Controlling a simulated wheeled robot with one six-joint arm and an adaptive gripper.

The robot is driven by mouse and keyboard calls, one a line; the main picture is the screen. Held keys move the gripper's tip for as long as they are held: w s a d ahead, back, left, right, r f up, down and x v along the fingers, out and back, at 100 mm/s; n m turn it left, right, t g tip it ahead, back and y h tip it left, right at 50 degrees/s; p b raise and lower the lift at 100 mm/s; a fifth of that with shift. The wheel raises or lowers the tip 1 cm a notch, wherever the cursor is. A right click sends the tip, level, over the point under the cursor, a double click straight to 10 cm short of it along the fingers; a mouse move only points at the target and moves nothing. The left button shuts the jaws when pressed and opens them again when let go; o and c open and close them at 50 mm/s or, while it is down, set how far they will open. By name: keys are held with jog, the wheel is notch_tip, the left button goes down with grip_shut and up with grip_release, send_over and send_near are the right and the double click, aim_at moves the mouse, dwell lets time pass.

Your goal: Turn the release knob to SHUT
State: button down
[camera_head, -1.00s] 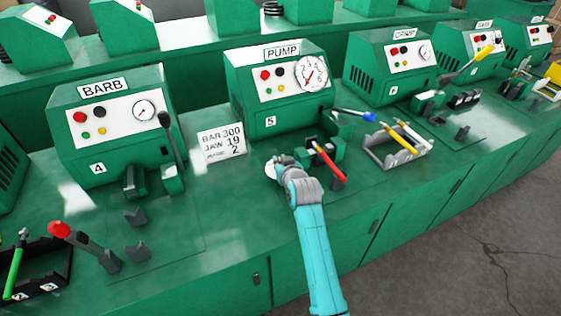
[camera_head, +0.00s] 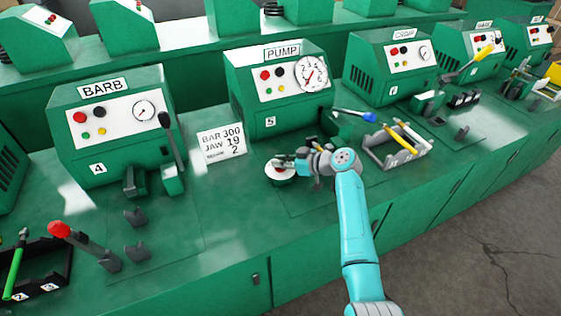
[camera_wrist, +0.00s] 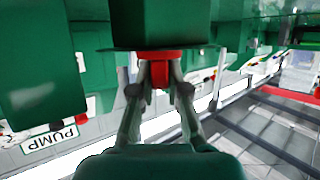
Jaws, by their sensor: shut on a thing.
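The release knob (camera_head: 280,173) shows in the head view as a small red part on a white round plate, on the bench in front of the PUMP machine (camera_head: 281,90). My gripper (camera_head: 283,162) reaches it from the right, lying low over the bench. In the wrist view my two fingers (camera_wrist: 160,84) stand on either side of the red knob (camera_wrist: 160,66) and are shut on it. A green block (camera_wrist: 160,22) lies just beyond the red part there. The knob's markings and pointing direction are too small or hidden to read.
A card (camera_head: 222,143) stands left of the knob. A grey rack with yellow and white-handled tools (camera_head: 397,146) and a blue-tipped lever (camera_head: 355,114) are to the right. My arm covers the bench right of the knob.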

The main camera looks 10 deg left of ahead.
jog(key=shift+f+n+g, duration=0.1)
jog(key=shift+n+g, duration=0.5)
jog(key=shift+g, duration=0.1)
jog(key=shift+s, duration=0.1)
jog(key=c, duration=1.2)
grip_release()
jog(key=shift+o, duration=0.2)
notch_tip(320, 180, up, 10)
jog(key=shift+d, duration=0.1)
